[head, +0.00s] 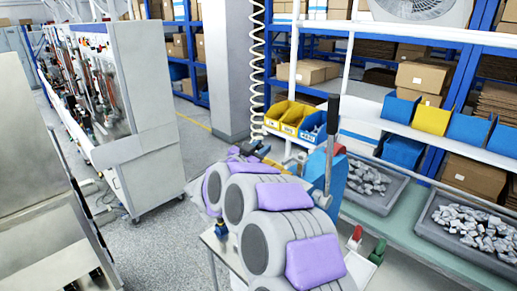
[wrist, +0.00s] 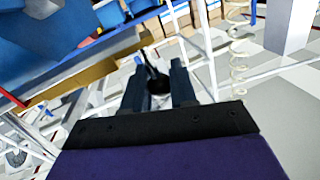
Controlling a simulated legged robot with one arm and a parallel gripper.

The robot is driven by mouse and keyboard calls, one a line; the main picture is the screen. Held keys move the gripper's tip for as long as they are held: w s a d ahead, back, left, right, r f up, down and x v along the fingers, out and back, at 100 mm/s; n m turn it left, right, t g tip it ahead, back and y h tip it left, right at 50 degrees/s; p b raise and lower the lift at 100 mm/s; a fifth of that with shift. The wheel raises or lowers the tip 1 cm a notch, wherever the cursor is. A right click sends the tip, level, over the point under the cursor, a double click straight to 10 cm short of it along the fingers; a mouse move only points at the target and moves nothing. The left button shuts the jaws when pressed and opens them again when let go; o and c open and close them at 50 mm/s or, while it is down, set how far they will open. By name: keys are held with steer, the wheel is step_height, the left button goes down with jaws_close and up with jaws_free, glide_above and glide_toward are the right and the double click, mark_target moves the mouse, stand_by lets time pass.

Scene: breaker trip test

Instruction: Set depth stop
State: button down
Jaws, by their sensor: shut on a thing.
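In the wrist view, the two dark fingers of my gripper (wrist: 159,88) stand a small distance apart, with a small dark rounded part (wrist: 158,80) between them. A thin blue-grey piece shows just beyond it. I cannot tell for sure whether this part is the depth stop. In the head view, a blue press-like machine (head: 331,178) with an upright dark-handled lever (head: 331,130) stands on the bench just right of my arm. My arm, grey with purple pads, covers much of the bench and the machine's lower part. My gripper cannot be made out clearly there.
Yellow bins (head: 290,116) stand behind the machine. Grey trays of metal parts (head: 372,188) (head: 470,228) lie on the right. Red (head: 355,238) and green (head: 378,251) items sit near the bench's front. A coiled white hose (head: 257,70) hangs behind.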

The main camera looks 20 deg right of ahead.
mark_target(267, 162)
steer(key=s, duration=0.1)
steer(key=s+d, duration=0.1)
steer(key=s, duration=0.1)
steer(key=c, duration=1)
jaws_free()
steer(key=shift+o, duration=0.2)
steer(key=shift+a, duration=0.1)
steer(key=v, duration=1.7)
steer(key=shift+a, duration=0.15)
steer(key=shift+f, duration=0.15)
steer(key=shift+c, duration=0.2)
